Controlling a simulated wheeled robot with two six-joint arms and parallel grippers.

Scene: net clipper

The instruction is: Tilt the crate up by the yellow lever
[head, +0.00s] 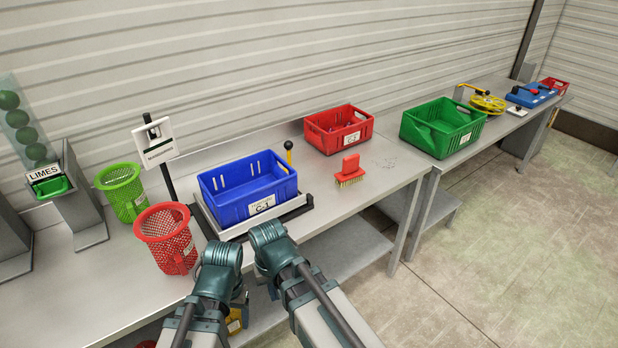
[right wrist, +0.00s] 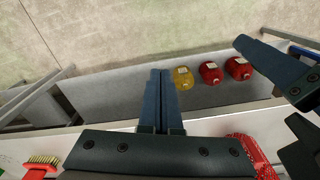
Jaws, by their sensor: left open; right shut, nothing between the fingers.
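The blue crate (head: 222,205), labelled C-1, sits level on a pale stand (head: 240,230) with dark side rails on the table. The yellow lever (head: 289,157) with a black knob stands upright beside the crate's back right corner. No gripper touches it. My right gripper (right wrist: 160,75) is shut and empty, in front of the table's front edge, well short of the lever. My left gripper (right wrist: 264,95) is open and empty beside it, its two fingers apart in the right wrist view. In the head view my arms mostly hide both grippers.
A red basket (head: 168,240) and a green basket (head: 122,190) stand left of the crate. A red brush (head: 350,167) and a red crate (head: 338,128) are to the right. Yellow (right wrist: 183,78) and red (right wrist: 210,72) items lie on the lower shelf. Table around the brush is clear.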

